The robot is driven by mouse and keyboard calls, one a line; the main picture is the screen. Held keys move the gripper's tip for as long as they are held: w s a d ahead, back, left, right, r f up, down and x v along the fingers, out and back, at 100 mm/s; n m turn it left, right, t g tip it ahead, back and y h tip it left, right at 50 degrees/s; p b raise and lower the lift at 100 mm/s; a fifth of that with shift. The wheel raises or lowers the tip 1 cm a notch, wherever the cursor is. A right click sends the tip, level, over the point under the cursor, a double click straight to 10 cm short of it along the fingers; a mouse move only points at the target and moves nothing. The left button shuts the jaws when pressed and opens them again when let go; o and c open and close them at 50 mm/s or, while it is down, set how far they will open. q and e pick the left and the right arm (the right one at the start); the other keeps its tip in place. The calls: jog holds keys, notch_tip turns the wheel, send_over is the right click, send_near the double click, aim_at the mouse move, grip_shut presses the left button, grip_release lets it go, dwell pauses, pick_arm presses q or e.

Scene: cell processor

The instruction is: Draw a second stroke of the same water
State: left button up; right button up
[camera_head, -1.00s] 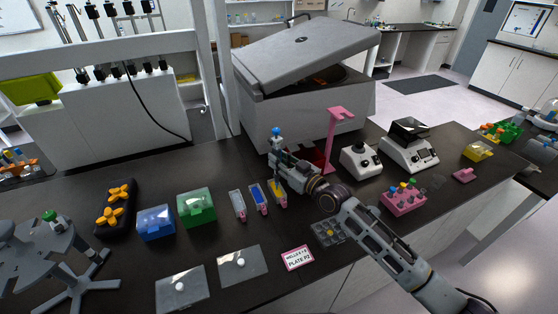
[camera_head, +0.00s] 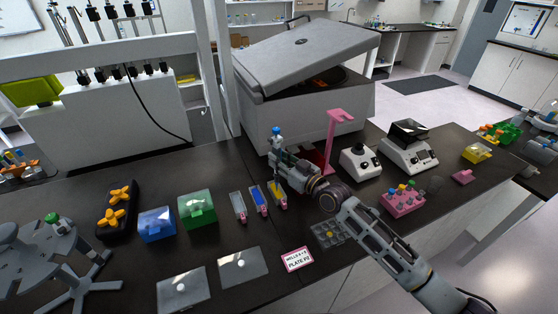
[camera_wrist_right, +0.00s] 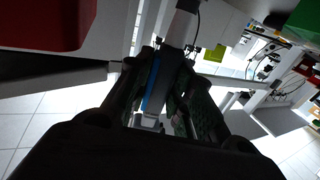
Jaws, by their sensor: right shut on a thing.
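My right gripper (camera_head: 278,160) is shut around an upright pipette with a blue top (camera_head: 276,131). In the right wrist view the pipette (camera_wrist_right: 153,85) shows as a blue and white body between the dark fingers. Below the gripper stand three narrow troughs side by side: a pale one (camera_head: 238,205), a blue-filled one (camera_head: 258,201) and one with yellow (camera_head: 277,193). The pipette is over or at the yellow one; I cannot tell whether its tip touches liquid. Which trough holds water is not readable. My left gripper is not in view.
A pink stand (camera_head: 336,122) rises right behind the gripper, before a large grey open-lidded box (camera_head: 300,110). A well plate (camera_head: 325,240) and a label card (camera_head: 297,259) lie in front. Green (camera_head: 197,209) and blue (camera_head: 156,225) boxes stand left.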

aim_at(279, 133)
jog(key=shift+r+p, duration=1.85)
jog(key=shift+r, duration=0.7)
notch_tip(279, 133, up, 6)
jog(key=shift+f, duration=0.3)
